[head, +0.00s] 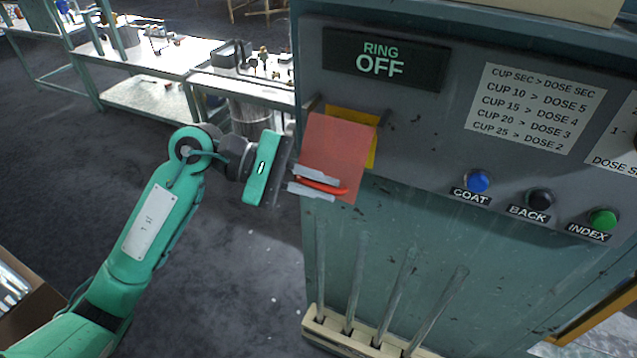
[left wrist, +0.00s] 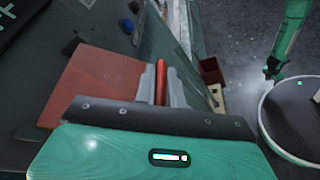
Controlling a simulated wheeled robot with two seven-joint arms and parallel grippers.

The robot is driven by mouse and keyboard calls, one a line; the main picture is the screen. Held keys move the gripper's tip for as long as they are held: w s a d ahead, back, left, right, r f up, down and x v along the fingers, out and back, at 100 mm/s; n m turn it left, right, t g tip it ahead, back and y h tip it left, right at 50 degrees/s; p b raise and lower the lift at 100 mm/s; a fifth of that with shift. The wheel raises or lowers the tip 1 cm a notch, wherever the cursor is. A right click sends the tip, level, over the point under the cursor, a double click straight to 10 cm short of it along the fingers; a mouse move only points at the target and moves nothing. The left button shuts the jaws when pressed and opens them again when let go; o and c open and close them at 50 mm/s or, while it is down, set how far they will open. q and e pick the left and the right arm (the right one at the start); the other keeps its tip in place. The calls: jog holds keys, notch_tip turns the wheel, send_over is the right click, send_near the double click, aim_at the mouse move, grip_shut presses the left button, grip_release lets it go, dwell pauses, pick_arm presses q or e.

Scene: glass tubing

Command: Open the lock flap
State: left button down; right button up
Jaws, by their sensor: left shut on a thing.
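The lock flap (head: 336,142) is an orange-red plate on the front of the grey-green cabinet, below the RING OFF sign. It covers most of a yellow plate, whose top and right edges show. A bright red bar handle (head: 322,186) is at its lower end. My left gripper (head: 318,186) is shut on this handle, with one finger on each side. In the left wrist view the handle (left wrist: 160,80) stands between the fingers, with the flap (left wrist: 100,88) to the left. My right arm appears small at the upper right there; its gripper's (left wrist: 271,72) opening is too small to judge.
Blue (head: 478,181), black (head: 540,199) and green (head: 604,218) buttons sit right of the flap. Several grey rods stand in a beige rack (head: 345,341) below it. A workbench (head: 150,58) stands at the back left.

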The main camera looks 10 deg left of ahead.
pick_arm(q)
jog(key=shift+s, duration=0.15)
jog(key=shift+s+a+r+n+g+b, duration=0.2)
jog(key=shift+s+r+n+g+b, duration=0.1)
jog(key=shift+r+n, duration=0.25)
jog(key=shift+s+a+r+n+g+y+b, duration=0.15)
jog(key=shift+s+r+n+g+y, duration=0.2)
jog(key=shift+r+n, duration=0.4)
jog(key=shift+s+d+r+n+g+y+b, duration=0.1)
jog(key=shift+r+n+g+y, duration=0.1)
jog(key=shift+r+n+g, duration=0.55)
jog(key=shift+s+a+r+n+g+y+b, duration=0.15)
jog(key=shift+s+r+n+y, duration=0.15)
jog(key=shift+r, duration=0.75)
